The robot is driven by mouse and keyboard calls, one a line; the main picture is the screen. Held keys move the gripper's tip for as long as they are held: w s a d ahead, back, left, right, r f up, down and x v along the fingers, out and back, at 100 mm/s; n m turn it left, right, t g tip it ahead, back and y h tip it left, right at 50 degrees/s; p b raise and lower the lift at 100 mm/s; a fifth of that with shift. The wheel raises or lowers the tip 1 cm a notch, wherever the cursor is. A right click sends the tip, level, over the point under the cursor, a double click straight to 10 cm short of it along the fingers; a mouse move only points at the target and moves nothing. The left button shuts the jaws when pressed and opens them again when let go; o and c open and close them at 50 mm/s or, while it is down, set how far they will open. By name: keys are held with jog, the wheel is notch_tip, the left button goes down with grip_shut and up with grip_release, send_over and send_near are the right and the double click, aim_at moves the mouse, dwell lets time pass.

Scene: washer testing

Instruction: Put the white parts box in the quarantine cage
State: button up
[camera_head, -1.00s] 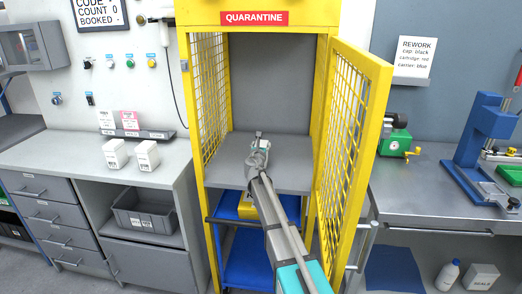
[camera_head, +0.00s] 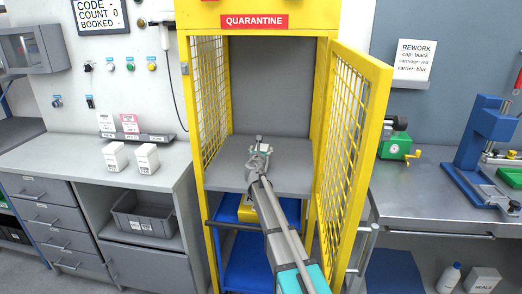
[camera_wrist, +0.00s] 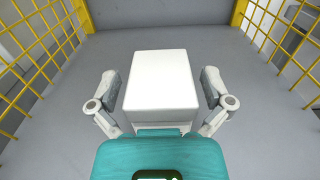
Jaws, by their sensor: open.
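The quarantine cage (camera_head: 326,120) is yellow with mesh sides, and its door stands open to the right. My gripper (camera_head: 259,146) reaches inside it, low over the grey shelf (camera_head: 225,160). In the wrist view my gripper (camera_wrist: 160,88) is open, with one finger on each side of the white parts box (camera_wrist: 160,78) and a visible gap at both sides. The box is inside the cage over the grey floor. Its underside is hidden, so I cannot tell whether it rests flat. In the head view my gripper mostly hides the box.
Two other white boxes (camera_head: 115,157) (camera_head: 147,158) stand on the left bench. A grey bin (camera_head: 144,215) sits below it. A blue cart (camera_head: 253,262) with a yellow item stands under the shelf. The open mesh door (camera_head: 352,150) borders my arm on the right.

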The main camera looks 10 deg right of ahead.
jog(key=shift+r, duration=0.15)
jog(key=shift+s, duration=0.15)
jog(key=v, duration=1.2)
dwell(0.4)
